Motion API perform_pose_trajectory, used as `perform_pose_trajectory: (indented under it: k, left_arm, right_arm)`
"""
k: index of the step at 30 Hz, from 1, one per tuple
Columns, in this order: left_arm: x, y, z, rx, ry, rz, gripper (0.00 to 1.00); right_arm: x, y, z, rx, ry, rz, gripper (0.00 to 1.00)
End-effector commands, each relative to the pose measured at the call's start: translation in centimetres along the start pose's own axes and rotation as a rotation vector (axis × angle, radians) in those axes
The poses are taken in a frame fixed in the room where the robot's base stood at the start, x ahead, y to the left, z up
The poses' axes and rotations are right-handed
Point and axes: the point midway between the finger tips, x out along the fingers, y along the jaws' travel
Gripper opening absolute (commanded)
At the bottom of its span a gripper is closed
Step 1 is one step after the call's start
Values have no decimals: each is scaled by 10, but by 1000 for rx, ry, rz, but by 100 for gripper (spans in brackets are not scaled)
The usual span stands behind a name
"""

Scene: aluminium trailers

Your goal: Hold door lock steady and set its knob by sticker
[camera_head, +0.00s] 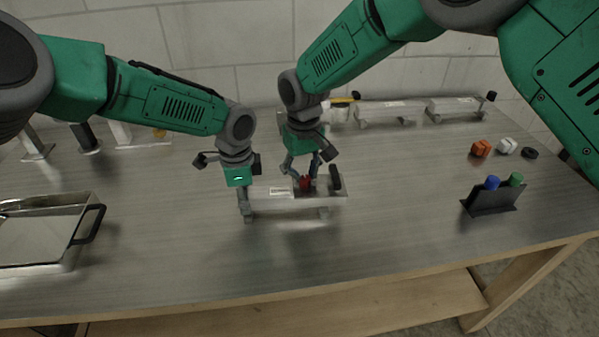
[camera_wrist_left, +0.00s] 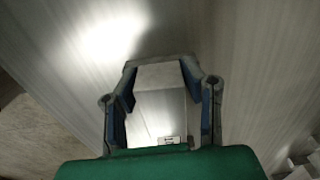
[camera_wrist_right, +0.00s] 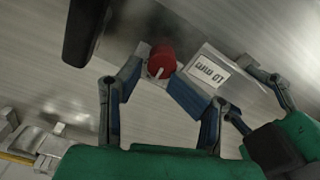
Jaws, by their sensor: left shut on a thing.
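The door lock is a grey metal bar (camera_head: 290,206) on the table, with a white sticker (camera_head: 280,191) and a red knob (camera_head: 305,184). My left gripper (camera_head: 246,207) is shut on the bar's left end; the left wrist view shows the bar (camera_wrist_left: 160,100) between its fingers. My right gripper (camera_head: 302,170) is over the knob. In the right wrist view its fingers (camera_wrist_right: 160,82) are spread, with the red knob (camera_wrist_right: 162,58) and its white pointer line just beyond the fingertips. The sticker (camera_wrist_right: 209,70) carries dark print, hard to read. A black handle (camera_head: 335,178) stands at the bar's right end.
A metal tray with a black handle (camera_head: 88,224) is at the left. A black stand (camera_head: 490,200) with blue and green tops is at the right, near orange (camera_head: 481,148), white and black pieces. Other similar bars (camera_head: 390,112) lie at the back. The table front is clear.

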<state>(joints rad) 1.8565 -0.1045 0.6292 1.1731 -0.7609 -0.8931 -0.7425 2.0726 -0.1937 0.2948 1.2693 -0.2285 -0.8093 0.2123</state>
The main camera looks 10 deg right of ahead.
Motion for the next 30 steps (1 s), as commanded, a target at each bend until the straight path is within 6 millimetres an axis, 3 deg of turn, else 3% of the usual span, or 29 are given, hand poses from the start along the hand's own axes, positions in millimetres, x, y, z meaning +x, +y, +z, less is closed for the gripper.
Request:
perform_pose_trajectory:
  k: [1,11,14,24,30]
  left_arm:
    - [3,-2,11,-8,-19,1,0]
    - [3,-2,12,-8,-15,0,0]
    - [3,-1,12,-8,-14,0,0]
    - [3,1,9,-4,-10,1,0]
    - [3,2,7,-3,-8,3,0]
  right_arm:
    - [8,11,7,5,-24,16,42]
    - [3,8,7,4,-22,20,42]
    - [-9,7,6,4,-19,20,42]
    - [-82,3,2,5,-8,12,42]
    - [-109,3,2,4,-9,10,42]
